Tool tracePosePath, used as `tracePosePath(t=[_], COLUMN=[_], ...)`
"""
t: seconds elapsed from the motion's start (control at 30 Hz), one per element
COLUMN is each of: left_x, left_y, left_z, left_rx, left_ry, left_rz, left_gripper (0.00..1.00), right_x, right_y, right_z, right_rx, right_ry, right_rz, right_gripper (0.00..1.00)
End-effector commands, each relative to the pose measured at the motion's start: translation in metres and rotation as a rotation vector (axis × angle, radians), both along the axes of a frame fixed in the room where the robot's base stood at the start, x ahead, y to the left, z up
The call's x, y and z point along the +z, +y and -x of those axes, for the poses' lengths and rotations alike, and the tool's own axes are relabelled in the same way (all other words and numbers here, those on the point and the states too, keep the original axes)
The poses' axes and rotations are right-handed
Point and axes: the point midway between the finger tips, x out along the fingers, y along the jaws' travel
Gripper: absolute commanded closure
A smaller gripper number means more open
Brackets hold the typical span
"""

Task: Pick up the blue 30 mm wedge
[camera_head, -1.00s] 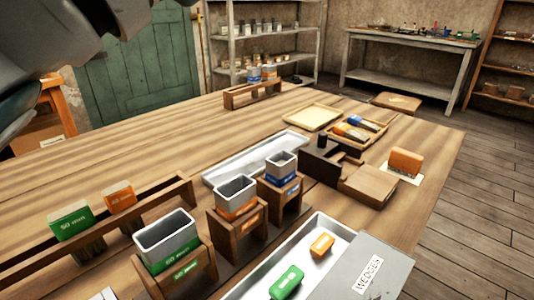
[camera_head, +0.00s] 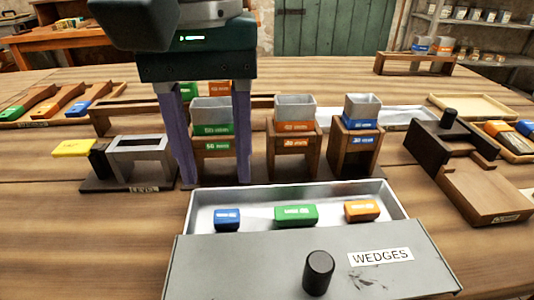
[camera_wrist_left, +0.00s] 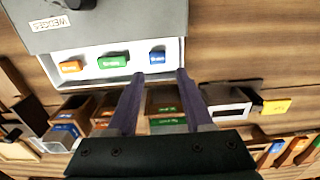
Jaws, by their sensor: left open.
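The blue wedge (camera_head: 227,219) lies at the left end of the open drawer tray (camera_head: 399,211) labelled WEDGES, with a green wedge (camera_head: 295,215) and an orange wedge (camera_head: 361,210) to its right. In the left wrist view the blue wedge (camera_wrist_left: 157,58) is just beyond the fingertips, roughly in line with the gap between them. My left gripper (camera_head: 217,183) points down with its fingers apart and nothing between them. It is above and behind the blue wedge, near the drawer's back edge, not touching the wedge. My right gripper is in neither current view.
Wooden stands with metal cups, including an orange-labelled cup (camera_head: 295,108) and a blue-labelled cup (camera_head: 362,106), are behind the drawer. A metal frame fixture (camera_head: 140,150) with a yellow tab is at left. A wooden block fixture (camera_head: 480,190) is at right.

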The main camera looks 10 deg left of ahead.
Motion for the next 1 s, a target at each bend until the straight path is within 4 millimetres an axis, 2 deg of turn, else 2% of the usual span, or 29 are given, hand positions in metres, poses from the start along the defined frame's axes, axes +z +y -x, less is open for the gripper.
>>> tracePosePath(t=[0.17,0.43,0.53,0.73,1.0], left_x=[-0.017,-0.057,-0.063,-0.064,-0.063], left_y=[-0.001,-0.004,-0.004,-0.004,-0.004], left_z=[0.001,0.003,0.002,0.002,0.002], left_rx=[-0.001,0.001,0.0,-0.001,0.0], left_ry=[0.002,0.003,0.001,0.0,0.001], left_rz=[0.003,0.005,0.006,0.005,0.005], left_gripper=[0.49,0.49,0.49,0.49,0.78], right_x=[0.001,0.002,0.002,0.002,0.002], right_y=[0.001,0.001,0.001,0.0,-0.001], right_z=[0.0,-0.001,-0.001,-0.001,-0.001], right_rx=[-0.001,-0.001,-0.002,-0.002,0.0], right_ry=[-0.001,-0.002,-0.002,-0.002,-0.002], right_rz=[-0.003,-0.003,-0.002,-0.001,0.003], right_gripper=[0.05,0.05,0.05,0.05,0.05])
